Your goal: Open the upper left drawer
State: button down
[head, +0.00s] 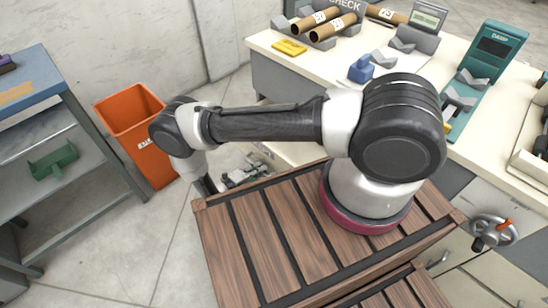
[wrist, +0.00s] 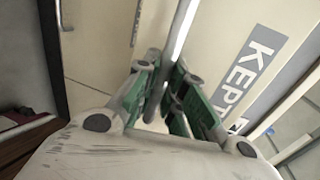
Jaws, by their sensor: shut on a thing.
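My gripper (head: 238,178) reaches down between the wooden slatted top and the workbench in the head view. In the wrist view its green-padded fingers (wrist: 165,80) are shut on a grey metal bar (wrist: 186,22), which looks like a drawer handle. The bar runs along a cream front bearing a grey KEPT label (wrist: 252,75). A second cream front with its own handle (wrist: 63,14) shows at the left. In the head view the drawer fronts near my gripper are mostly hidden by my arm and the slatted top. I cannot tell how far the held drawer stands out.
The wooden slatted top (head: 270,235) lies close beside my gripper. An orange bin (head: 135,115) stands on the floor to the left, near a blue-topped shelf (head: 35,80). The cream bench top (head: 335,85) holds tubes, grey blocks and a teal device (head: 492,48). Floor is free at lower left.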

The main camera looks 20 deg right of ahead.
jog(key=f+v, duration=0.2)
jog(key=v, duration=0.7)
jog(key=shift+s+a, duration=0.25)
jog(key=shift+a, duration=0.1)
jog(key=c, duration=1.5)
grip_release()
jog(key=shift+a, duration=0.1)
jog(key=v, duration=1.2)
